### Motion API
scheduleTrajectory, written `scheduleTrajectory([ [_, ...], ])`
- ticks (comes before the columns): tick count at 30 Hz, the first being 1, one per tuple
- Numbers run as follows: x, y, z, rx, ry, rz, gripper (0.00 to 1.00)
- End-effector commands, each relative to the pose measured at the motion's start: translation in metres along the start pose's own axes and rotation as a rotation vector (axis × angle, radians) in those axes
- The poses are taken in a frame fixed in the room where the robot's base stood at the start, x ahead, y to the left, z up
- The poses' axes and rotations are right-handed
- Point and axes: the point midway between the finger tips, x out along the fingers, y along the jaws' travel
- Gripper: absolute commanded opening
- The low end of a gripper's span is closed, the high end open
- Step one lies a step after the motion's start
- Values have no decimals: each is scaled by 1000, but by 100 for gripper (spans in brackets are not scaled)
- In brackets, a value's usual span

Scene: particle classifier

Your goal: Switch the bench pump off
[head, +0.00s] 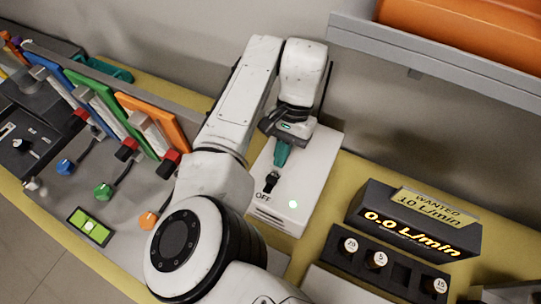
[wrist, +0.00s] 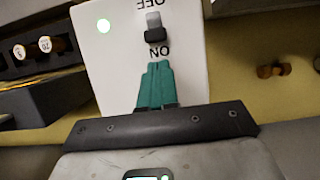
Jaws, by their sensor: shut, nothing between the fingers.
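The bench pump is a white box (head: 312,165) on the yellow bench, also in the wrist view (wrist: 105,65). On its top is a black switch (head: 271,181) with a light slot. In the wrist view the black switch knob (wrist: 155,35) sits at the ON end, with the slot showing toward OFF. A lamp (head: 293,204) on the pump glows green. My gripper (head: 281,160) is above the pump with its teal fingers shut and empty. The fingertips (wrist: 158,66) are on the ON side of the switch, close to the ON lettering; contact cannot be told.
A black display (head: 415,232) reads 0.0 L/min under a WANTED 10 L/min sign. A dark rack (head: 352,265) with labelled pieces stands before it. A grey shelf (head: 440,70) overhangs at upper right. Coloured panels and knobs (head: 104,190) are on the left.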

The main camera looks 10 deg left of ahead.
Motion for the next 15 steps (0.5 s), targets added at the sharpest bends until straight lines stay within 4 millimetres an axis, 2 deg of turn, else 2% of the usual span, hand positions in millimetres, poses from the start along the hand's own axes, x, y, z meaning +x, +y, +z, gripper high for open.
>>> scheduleTrajectory([
  [3, -32, -3, 1, -3, 6, -7, 0],
  [7, -60, -4, 2, -4, 4, -7, 0],
  [12, -83, -3, 2, -3, 4, -5, 0],
  [15, -91, -3, 2, -3, 4, -4, 0],
])
